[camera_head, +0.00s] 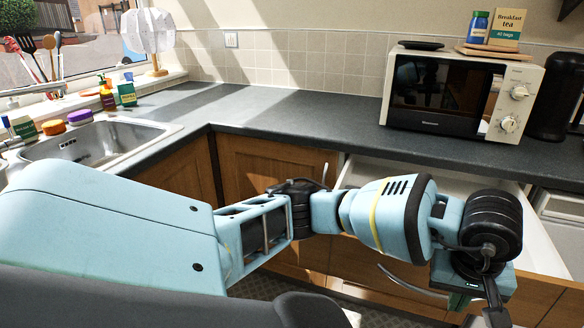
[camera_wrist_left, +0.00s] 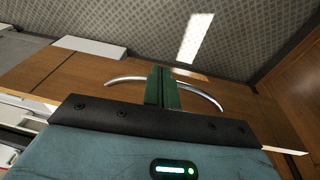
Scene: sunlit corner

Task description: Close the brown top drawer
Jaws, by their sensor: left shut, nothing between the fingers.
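The brown top drawer (camera_head: 350,262) stands open below the worktop, its white inside showing behind my arm and its white right wall (camera_head: 540,240) at the right. Its curved metal handle (camera_head: 405,284) is on the brown front. My left gripper (camera_head: 460,302) is at the drawer front, by the handle's right end. In the left wrist view, the green fingers of my left gripper (camera_wrist_left: 162,86) are shut and empty. They overlap the handle (camera_wrist_left: 205,94) in the picture; I cannot tell whether they touch. My left arm hides part of the drawer. My right gripper is not in view.
A microwave (camera_head: 450,92) stands on the dark worktop (camera_head: 300,112) above the drawer. A sink (camera_head: 95,142) is at the left. Closed brown cupboard doors (camera_head: 262,165) are left of the drawer. Patterned floor (camera_wrist_left: 130,30) is clear in front.

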